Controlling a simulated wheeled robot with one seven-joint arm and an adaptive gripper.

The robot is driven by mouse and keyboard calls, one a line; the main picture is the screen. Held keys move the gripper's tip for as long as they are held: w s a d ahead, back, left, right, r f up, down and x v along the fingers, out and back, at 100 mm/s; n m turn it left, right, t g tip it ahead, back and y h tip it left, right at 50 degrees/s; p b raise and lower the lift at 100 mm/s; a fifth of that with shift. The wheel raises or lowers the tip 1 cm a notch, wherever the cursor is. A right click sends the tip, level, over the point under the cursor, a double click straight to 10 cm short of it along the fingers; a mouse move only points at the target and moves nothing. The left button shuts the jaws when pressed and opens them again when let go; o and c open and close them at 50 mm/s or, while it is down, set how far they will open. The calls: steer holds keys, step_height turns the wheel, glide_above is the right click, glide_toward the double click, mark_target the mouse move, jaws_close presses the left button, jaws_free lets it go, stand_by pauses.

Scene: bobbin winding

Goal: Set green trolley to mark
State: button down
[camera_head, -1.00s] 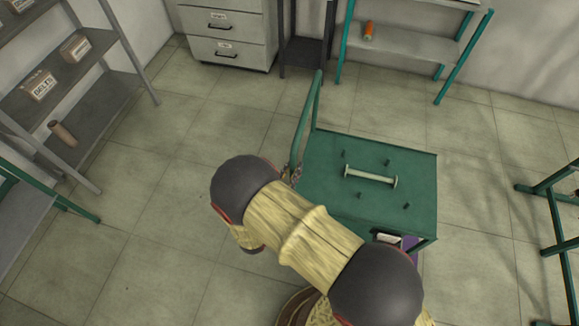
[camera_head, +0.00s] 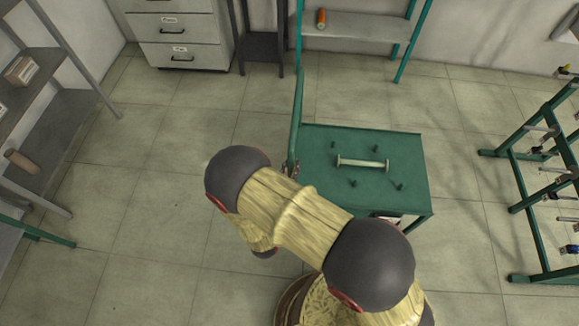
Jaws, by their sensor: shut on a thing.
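The green trolley (camera_head: 318,187) stands on the tiled floor in front of me, right of the picture's middle. Its flat top carries a pale bobbin (camera_head: 362,163) lying on its side between several short dark pegs. Its green handle (camera_head: 297,105) rises along the left side. My gripper (camera_head: 290,169) is at the lower part of this handle, mostly hidden behind my arm, and is shut on it. My arm also covers the near left part of the trolley. I cannot make out a floor mark.
A green rack (camera_head: 525,190) with several spindles stands at right, with a floor gap before the trolley. Grey shelves (camera_head: 65,110) are at left. A drawer cabinet (camera_head: 178,35) and a green-framed shelf (camera_head: 365,27) holding an orange spool (camera_head: 321,18) stand behind.

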steer(key=c, duration=1.7)
jaws_free()
steer(key=shift+c, duration=0.2)
steer(key=v, duration=1.2)
